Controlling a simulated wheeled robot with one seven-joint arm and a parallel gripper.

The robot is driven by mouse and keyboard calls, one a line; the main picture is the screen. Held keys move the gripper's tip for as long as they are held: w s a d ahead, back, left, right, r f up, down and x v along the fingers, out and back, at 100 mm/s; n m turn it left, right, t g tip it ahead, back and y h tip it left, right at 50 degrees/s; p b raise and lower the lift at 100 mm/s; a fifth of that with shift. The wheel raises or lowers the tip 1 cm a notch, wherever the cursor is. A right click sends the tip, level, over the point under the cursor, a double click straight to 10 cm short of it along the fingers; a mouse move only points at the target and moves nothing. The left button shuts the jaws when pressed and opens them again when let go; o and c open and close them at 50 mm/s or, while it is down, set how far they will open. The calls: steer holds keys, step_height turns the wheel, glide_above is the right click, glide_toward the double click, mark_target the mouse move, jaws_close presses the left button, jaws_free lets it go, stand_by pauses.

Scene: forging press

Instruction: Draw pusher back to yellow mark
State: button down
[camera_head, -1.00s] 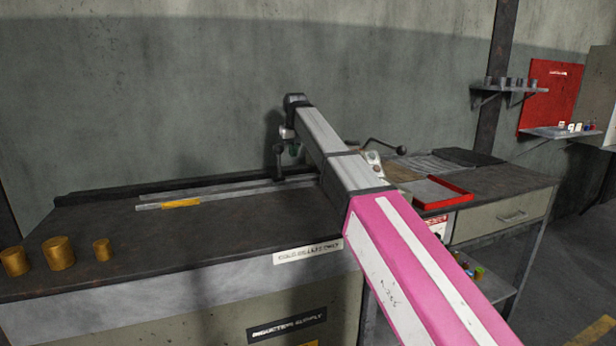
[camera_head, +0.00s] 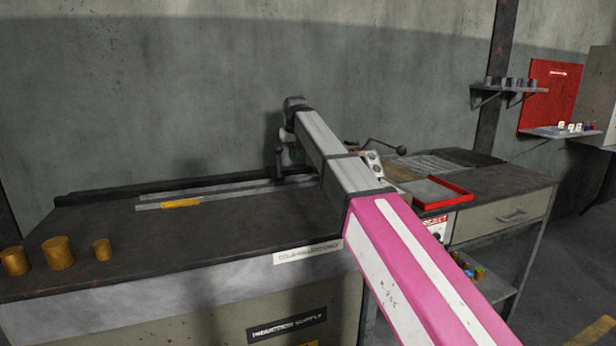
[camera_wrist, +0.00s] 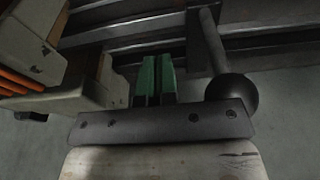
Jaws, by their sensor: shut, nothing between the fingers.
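In the head view, the yellow mark (camera_head: 181,203) lies on the left part of a pale rail on the dark bench. The pusher handle (camera_head: 279,160) appears as a dark upright post at the right end of the rail, partly hidden by my arm. In the wrist view, a rod with a black ball knob (camera_wrist: 231,92), apparently the pusher handle, is just right of my fingers. My gripper (camera_wrist: 156,78) has green fingertips shut together, with nothing between them. The gripper (camera_head: 294,155) is mostly hidden behind my arm in the head view, beside the post.
Several brass billets (camera_head: 58,253) stand at the bench's front left. A red-rimmed tray (camera_head: 442,192) and a lever with a black knob (camera_head: 401,150) are to the right of my arm. Beige blocks (camera_wrist: 85,75) are close left of my fingers. The bench middle is clear.

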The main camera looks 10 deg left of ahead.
steer(key=shift+s+a+f, duration=0.45)
steer(key=shift+s+a, duration=3.9)
steer(key=shift+a, duration=2.75)
steer(key=shift+s+a+f, duration=0.45)
steer(key=shift+s+a, duration=3.9)
steer(key=shift+a, duration=2.75)
step_height(320, 180, up, 13)
steer(key=w+d, duration=0.1)
steer(key=d, duration=0.1)
steer(key=shift+w+d, duration=0.2)
